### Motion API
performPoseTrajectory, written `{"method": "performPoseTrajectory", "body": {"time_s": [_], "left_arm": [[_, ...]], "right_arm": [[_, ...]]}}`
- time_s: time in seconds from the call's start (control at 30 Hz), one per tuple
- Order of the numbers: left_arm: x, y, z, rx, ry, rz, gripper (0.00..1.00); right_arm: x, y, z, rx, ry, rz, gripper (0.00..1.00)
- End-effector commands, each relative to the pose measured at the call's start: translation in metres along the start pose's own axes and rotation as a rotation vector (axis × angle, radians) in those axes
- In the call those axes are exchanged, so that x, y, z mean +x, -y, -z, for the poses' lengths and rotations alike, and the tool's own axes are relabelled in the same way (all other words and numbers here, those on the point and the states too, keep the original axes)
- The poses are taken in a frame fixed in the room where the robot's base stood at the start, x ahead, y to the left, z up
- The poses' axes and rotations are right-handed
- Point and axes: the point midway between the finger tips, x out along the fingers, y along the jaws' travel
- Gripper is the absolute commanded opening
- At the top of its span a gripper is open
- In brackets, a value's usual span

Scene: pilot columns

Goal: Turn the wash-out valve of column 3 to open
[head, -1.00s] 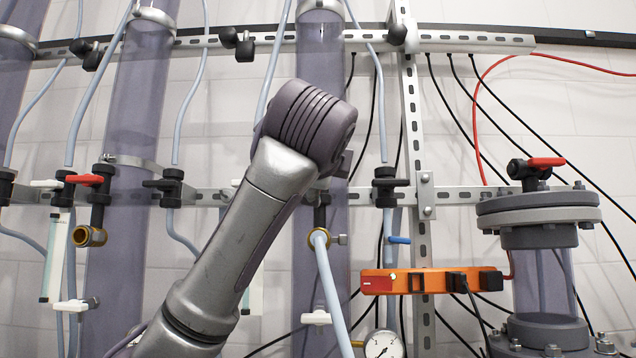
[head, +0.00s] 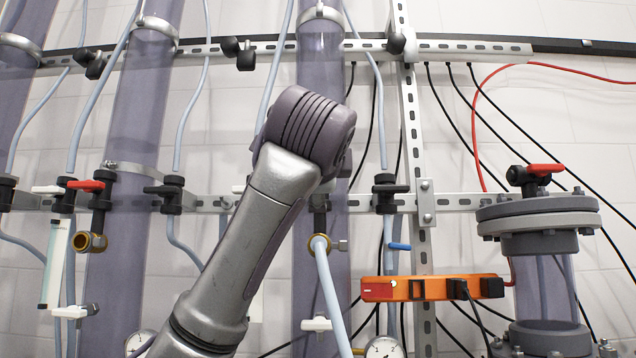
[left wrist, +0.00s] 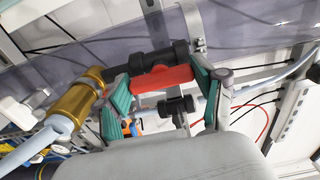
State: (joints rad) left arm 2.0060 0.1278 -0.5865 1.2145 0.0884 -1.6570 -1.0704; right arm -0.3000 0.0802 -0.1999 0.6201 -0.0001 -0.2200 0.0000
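The wash-out valve of column 3 shows in the left wrist view as a black body (left wrist: 158,58) with a red handle (left wrist: 162,79), lying alongside the body. A brass coupling (left wrist: 74,101) with a pale hose sits at its left. My left gripper (left wrist: 162,92) is open, its green finger pads apart at either end of the handle. I cannot tell whether they touch it. In the head view, my left arm covers the handle and the gripper. Column 3 (head: 321,70) and its brass coupling (head: 318,243) show behind and below my wrist. My right gripper is not in view.
A similar red-handled valve (head: 88,185) is at the left. Another red handle (head: 546,169) tops the flanged vessel at the right. A black valve (head: 385,195), an orange power strip (head: 432,288) and a pressure gauge (head: 384,347) are right of column 3. Hoses and cables hang around.

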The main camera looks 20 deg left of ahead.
Motion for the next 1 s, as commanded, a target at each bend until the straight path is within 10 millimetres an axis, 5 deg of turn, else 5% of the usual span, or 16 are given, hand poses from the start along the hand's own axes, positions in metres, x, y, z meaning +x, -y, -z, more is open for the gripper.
{"method": "performPoseTrajectory", "body": {"time_s": [0.13,0.57,1.0], "left_arm": [[0.000,-0.001,0.000,-0.001,0.000,-0.003,0.94],[-0.007,0.000,0.000,0.001,-0.001,0.000,0.94],[-0.093,0.000,0.000,0.000,-0.002,0.002,0.94]], "right_arm": [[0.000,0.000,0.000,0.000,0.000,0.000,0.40],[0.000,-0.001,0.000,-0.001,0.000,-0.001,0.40],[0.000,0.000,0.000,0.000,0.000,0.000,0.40]]}}
